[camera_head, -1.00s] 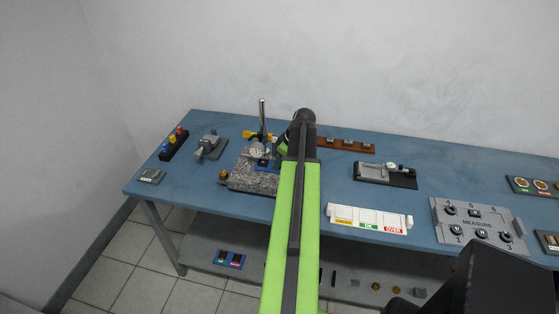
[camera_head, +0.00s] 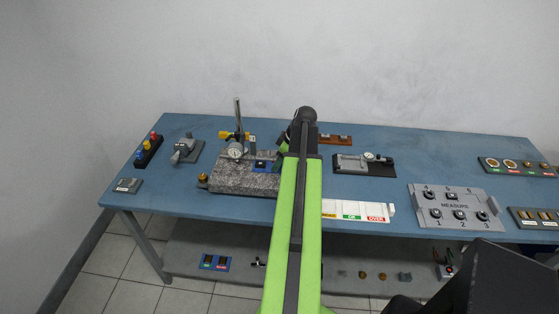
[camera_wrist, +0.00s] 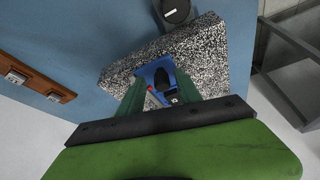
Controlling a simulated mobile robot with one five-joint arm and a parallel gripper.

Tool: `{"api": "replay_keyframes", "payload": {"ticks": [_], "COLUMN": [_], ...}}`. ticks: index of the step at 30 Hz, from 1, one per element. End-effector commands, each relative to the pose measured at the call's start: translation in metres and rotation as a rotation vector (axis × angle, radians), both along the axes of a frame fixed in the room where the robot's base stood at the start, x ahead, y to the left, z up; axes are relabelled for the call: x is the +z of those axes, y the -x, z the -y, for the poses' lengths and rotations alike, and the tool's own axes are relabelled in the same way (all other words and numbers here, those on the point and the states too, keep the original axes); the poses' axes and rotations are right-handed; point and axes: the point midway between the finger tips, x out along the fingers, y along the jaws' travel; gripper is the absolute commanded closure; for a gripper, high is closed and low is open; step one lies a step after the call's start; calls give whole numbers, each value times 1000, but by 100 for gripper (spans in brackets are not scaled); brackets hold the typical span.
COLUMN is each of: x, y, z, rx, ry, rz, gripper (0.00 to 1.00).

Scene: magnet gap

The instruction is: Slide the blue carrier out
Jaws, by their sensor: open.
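The blue carrier (camera_head: 263,166) lies on the speckled granite plate (camera_head: 218,180), below and right of the dial gauge (camera_head: 235,151) on its upright post. In the wrist view the carrier (camera_wrist: 146,70) shows as a blue frame with a dark part and a small red spot inside. My gripper (camera_wrist: 161,84) is open. Its two dark green fingers reach toward the carrier, one along each side in the picture. I cannot tell their height above it or whether they touch it. In the head view my arm hides the plate's right end and most of the gripper.
The grey clamp-like device (camera_head: 186,149) and coloured-knob block (camera_head: 148,149) stand left of the plate. The white bin strip (camera_head: 357,210), black-based gauge fixture (camera_head: 364,164) and grey MEASURE panel (camera_head: 455,207) lie right. Bare blue bench separates them.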

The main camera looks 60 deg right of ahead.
Motion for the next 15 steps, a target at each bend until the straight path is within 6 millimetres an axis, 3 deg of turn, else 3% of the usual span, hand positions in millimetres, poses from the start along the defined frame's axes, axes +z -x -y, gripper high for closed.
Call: {"api": "replay_keyframes", "payload": {"ticks": [7, 15], "x": [11, 73], "y": [1, 22], "z": [-1, 2], "rx": [3, 2], "ry": [-1, -2], "rz": [1, 1], "gripper": [59, 59]}}
